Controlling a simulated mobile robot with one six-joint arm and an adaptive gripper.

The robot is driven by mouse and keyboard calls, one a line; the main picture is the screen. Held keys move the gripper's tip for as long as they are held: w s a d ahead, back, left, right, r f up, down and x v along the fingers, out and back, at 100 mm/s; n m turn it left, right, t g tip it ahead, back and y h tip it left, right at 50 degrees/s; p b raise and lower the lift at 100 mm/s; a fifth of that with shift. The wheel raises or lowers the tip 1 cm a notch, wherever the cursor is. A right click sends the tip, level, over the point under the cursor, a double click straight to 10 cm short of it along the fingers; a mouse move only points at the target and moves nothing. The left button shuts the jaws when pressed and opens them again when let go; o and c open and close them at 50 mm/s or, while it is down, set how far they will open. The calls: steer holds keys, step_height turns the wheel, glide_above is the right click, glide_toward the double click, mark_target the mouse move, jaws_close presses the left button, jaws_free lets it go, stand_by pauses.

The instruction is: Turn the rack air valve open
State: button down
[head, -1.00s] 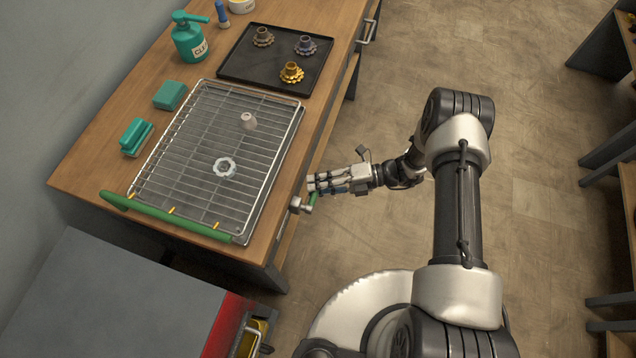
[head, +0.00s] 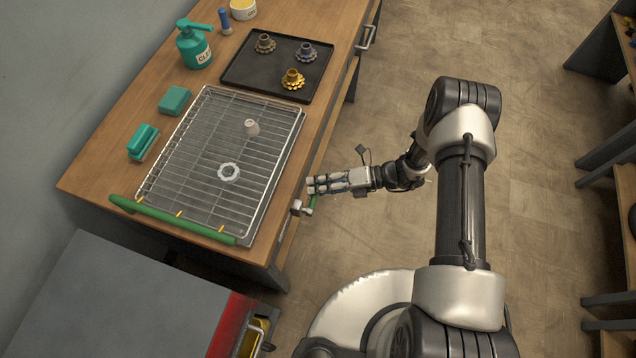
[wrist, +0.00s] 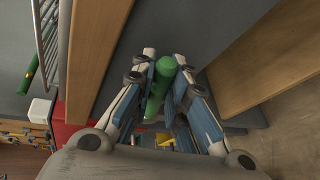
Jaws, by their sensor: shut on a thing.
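The rack air valve (head: 299,207) is a small metal fitting at the front edge of the wooden bench in the head view. Its short green handle (head: 312,203) shows just below my gripper's fingertips. My gripper (head: 312,186) reaches in from the right, beside the bench edge. In the wrist view the green handle (wrist: 161,84) lies lengthwise between the two fingers of my gripper (wrist: 165,68), which are shut on it. The palm end hides the handle's lower part, and the valve's turning angle is hard to read.
A wire rack (head: 180,165) with a green tube (head: 170,219) along its near end sits on the bench (head: 85,180). A black tray (head: 262,84) with several sprockets lies farther back. A grey cabinet (head: 130,300) stands at lower left.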

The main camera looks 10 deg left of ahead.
steer(key=shift+s+r+n+t+p, duration=0.3)
steer(key=shift+r+n+t+p, duration=0.3)
steer(key=shift+r+n+p, duration=0.15)
steer(key=c, duration=1.5)
jaws_free()
steer(key=shift+c, duration=0.2)
